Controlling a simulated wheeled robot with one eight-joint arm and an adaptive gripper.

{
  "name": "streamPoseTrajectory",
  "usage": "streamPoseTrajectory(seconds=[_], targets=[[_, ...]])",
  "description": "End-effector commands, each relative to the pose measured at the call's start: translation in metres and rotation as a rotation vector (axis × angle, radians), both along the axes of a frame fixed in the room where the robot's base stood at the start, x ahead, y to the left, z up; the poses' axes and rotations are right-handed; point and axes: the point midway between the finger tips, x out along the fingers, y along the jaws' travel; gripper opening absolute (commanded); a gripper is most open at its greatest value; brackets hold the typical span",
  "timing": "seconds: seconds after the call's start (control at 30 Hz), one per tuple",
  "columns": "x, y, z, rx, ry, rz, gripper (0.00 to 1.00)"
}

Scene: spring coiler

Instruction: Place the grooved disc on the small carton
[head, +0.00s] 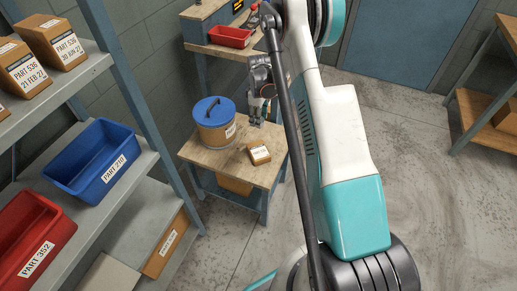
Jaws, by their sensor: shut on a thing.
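The small carton (259,154) is a brown box with a white label. It sits on the wooden top of a small table in the head view, toward its right side. My gripper (257,122) points down above the back right of that table, behind the carton and apart from it. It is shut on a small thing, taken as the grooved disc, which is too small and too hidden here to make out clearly. No other grooved disc shows in the view.
A round tan tub with a blue lid (214,121) stands on the small table (236,174), left of the carton. A shelf with a blue bin (101,160), a red bin (32,236) and cartons is at left. A workbench with a red tray (230,37) stands behind.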

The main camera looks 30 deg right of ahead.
Motion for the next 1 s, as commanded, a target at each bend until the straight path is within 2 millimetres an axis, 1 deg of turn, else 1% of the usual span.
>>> streamPoseTrajectory(seconds=[0.03, 0.2, 0.4, 0.5, 0.6, 0.77, 0.83, 1.0], targets=[[0.000, 0.000, -0.016, 0.000, 0.000, 0.000, 0.10], [0.000, 0.000, -0.058, 0.000, 0.000, -0.001, 0.10], [0.000, 0.001, -0.105, 0.000, 0.000, -0.002, 0.10], [0.000, 0.001, -0.123, 0.000, 0.000, -0.002, 0.10], [0.000, 0.001, -0.133, 0.000, 0.000, -0.002, 0.10], [0.000, 0.001, -0.140, 0.000, 0.000, -0.002, 0.10], [0.000, 0.001, -0.147, 0.000, 0.000, -0.002, 0.10], [0.000, 0.001, -0.173, 0.000, 0.000, -0.002, 0.10]])
